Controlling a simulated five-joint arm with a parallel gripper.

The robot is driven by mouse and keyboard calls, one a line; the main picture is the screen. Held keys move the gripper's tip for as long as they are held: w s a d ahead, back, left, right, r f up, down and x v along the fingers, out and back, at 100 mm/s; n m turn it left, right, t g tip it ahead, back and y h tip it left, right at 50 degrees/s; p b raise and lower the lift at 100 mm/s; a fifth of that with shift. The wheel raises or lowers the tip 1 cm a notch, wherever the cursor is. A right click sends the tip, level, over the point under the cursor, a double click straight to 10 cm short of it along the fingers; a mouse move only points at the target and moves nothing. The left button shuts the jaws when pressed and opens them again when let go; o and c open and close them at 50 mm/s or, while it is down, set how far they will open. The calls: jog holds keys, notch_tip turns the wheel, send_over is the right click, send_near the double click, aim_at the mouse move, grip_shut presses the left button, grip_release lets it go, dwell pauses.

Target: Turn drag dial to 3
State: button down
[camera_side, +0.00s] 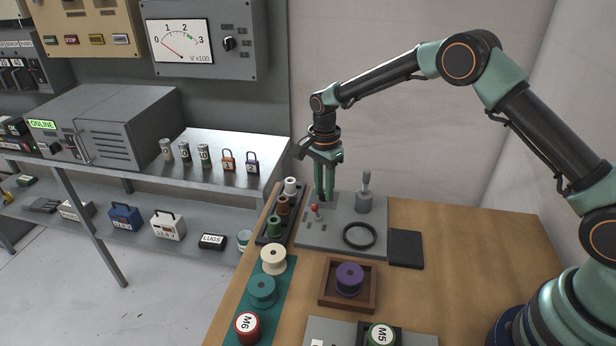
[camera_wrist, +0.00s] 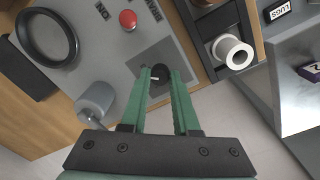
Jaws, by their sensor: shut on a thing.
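The drag dial (camera_wrist: 159,82) is a small black knob with a short white pointer, set on a darker grey square (camera_wrist: 140,65) of the grey panel. My gripper (camera_wrist: 161,74) reaches down over it, with a green finger on each side of the knob, shut on it. In the side view my gripper (camera_side: 325,198) points straight down at the back of the grey panel (camera_side: 318,240), and the fingers hide the dial. I cannot read any numbers around the dial.
A red-topped control (camera_side: 315,208), a grey post with a handle (camera_side: 364,200) and a black ring (camera_side: 359,235) share the panel. A dark rack of spools (camera_side: 276,222) stands close on the left. A dark pad (camera_side: 406,249) lies right. The bench's right side is clear.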

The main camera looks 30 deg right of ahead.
aim_at(323, 191)
jog(key=shift+m, duration=1.2)
jog(key=c, duration=0.7)
grip_release()
jog(key=shift+o, duration=0.2)
jog(key=shift+r, duration=0.1)
notch_tip(323, 191, up, 12)
jog(key=shift+w, duration=0.2)
